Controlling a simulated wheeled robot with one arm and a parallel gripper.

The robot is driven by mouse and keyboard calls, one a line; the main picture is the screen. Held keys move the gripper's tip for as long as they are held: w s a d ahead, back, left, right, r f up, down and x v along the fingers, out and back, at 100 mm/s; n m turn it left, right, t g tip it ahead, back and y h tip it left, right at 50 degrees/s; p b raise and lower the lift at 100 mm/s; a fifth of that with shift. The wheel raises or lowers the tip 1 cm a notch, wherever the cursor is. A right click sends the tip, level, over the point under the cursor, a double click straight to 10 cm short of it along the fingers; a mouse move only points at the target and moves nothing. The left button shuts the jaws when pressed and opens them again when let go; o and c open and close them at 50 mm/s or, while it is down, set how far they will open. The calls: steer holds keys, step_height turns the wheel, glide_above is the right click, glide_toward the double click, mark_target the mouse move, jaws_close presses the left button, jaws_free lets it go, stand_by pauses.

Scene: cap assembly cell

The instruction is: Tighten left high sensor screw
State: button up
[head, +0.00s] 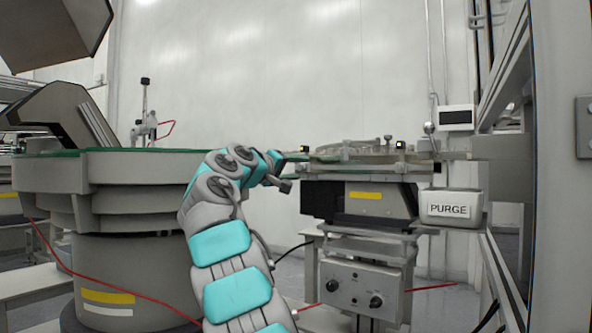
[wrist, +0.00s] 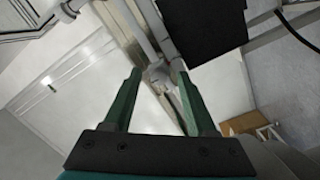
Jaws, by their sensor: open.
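My gripper (wrist: 159,72) shows in the wrist view as two green fingers spread apart, with nothing between them. In the head view my arm rises from the bottom centre and bends right, its end (head: 284,185) just left of the machine's plate. A sensor post (head: 145,110) with a red cable stands at the left, behind the bowl's rim. Two small black sensor blocks with yellow faces sit on the machine, a left one (head: 305,149) and a right one (head: 400,145). I cannot make out a screw on any of them, nor tell which is the left high sensor.
A large round bowl feeder (head: 130,195) fills the left. The machine's control box (head: 362,288) with knobs stands below the plate. A PURGE box (head: 450,208) and a frame post are at the right. Red cables (head: 120,290) cross low.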

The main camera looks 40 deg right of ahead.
steer(key=v, duration=0.7)
steer(key=shift+a+b, duration=0.4)
steer(key=shift+s, duration=0.1)
steer(key=s+a+f+g+y+p, duration=0.1)
steer(key=s+a+f+y+p, duration=0.15)
steer(key=s+f, duration=0.4)
steer(key=s+a+f+n+g+y+p, duration=0.15)
steer(key=s+f+y, duration=0.25)
steer(key=f, duration=0.5)
steer(key=s+a+f+y+p, duration=0.1)
steer(key=s+a+f+y, duration=0.2)
steer(key=s+f, duration=0.35)
steer(key=s+a+f+n+g+y+p, duration=0.2)
steer(key=s+a+f+g+y+p, duration=0.2)
steer(key=s+a+f, duration=1.8)
steer(key=s+y, duration=0.2)
steer(key=y, duration=0.1)
steer(key=shift+a+y, duration=0.35)
steer(key=shift+a, duration=0.05)
steer(key=shift+g, duration=0.25)
